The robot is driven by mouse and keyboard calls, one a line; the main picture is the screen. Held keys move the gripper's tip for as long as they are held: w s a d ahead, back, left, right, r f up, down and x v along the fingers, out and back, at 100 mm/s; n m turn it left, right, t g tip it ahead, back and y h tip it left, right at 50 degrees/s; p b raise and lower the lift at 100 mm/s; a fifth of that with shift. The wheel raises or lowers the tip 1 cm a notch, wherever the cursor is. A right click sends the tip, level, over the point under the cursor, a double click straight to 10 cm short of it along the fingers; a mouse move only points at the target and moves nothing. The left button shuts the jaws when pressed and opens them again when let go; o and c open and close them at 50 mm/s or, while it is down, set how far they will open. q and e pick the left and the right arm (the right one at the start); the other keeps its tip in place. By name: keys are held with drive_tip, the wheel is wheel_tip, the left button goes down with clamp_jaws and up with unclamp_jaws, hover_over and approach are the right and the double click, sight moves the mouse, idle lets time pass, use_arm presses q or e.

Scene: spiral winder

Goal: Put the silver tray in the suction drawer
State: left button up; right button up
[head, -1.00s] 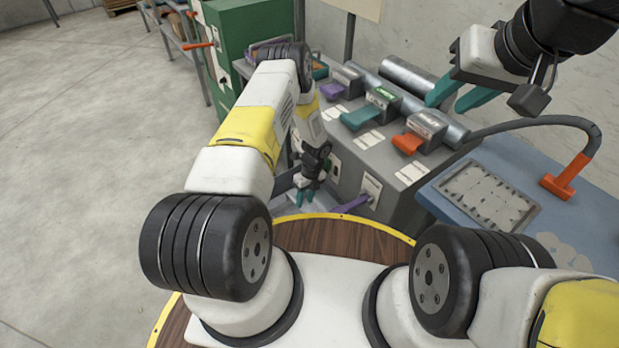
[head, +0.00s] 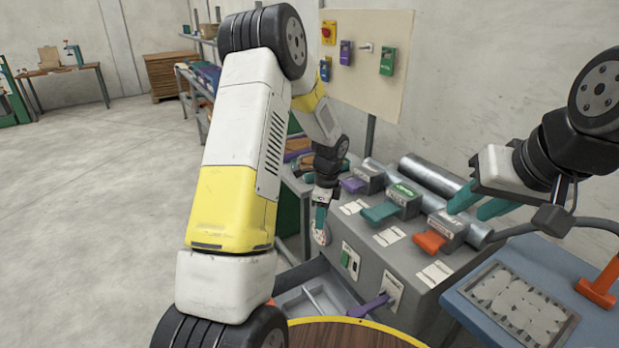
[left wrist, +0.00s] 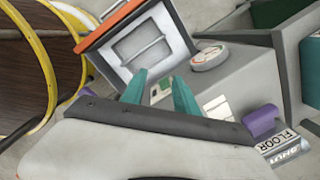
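A flat grey metal tray-like sheet (head: 515,305) with a cut pattern lies on the blue bench at right in the head view. An open drawer (head: 312,298) with a divider juts from the grey machine's lower front; an open metal drawer (left wrist: 145,45) with an orange edge shows in the left wrist view. I cannot tell if it is the suction drawer. My left gripper (head: 321,212) is above the machine's left edge, its teal fingers (left wrist: 160,78) apart and empty beside a round labelled disc (left wrist: 210,57). My right gripper (head: 478,202) is open and empty above the machine's right part.
The grey machine (head: 375,265) carries purple, teal and orange levers (head: 380,212) and metal rollers (head: 435,175). A yellow-rimmed round wooden platform (head: 350,334) is in front.

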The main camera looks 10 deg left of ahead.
use_arm(q)
drive_tip(key=s+r+n+t, duration=0.1)
drive_tip(key=s+r+n, duration=0.25)
drive_tip(key=r, duration=0.35)
drive_tip(key=s+a+r+n+t+h, duration=0.1)
drive_tip(key=s+r+n, duration=0.25)
drive_tip(key=r, duration=0.35)
drive_tip(key=s+r+n+t, duration=0.1)
drive_tip(key=s+r+n, duration=0.1)
drive_tip(key=s+r, duration=0.35)
drive_tip(key=s+r+n+t+h, duration=0.1)
drive_tip(key=s+r+n, duration=0.3)
drive_tip(key=s, duration=0.3)
drive_tip(key=s+d+r+n+t+h, duration=0.1)
drive_tip(key=s+r+n, duration=0.3)
drive_tip(key=s, duration=0.4)
drive_tip(key=shift+d+r+n, duration=0.15)
drive_tip(key=shift+r+n, duration=0.15)
drive_tip(key=shift+r, duration=0.25)
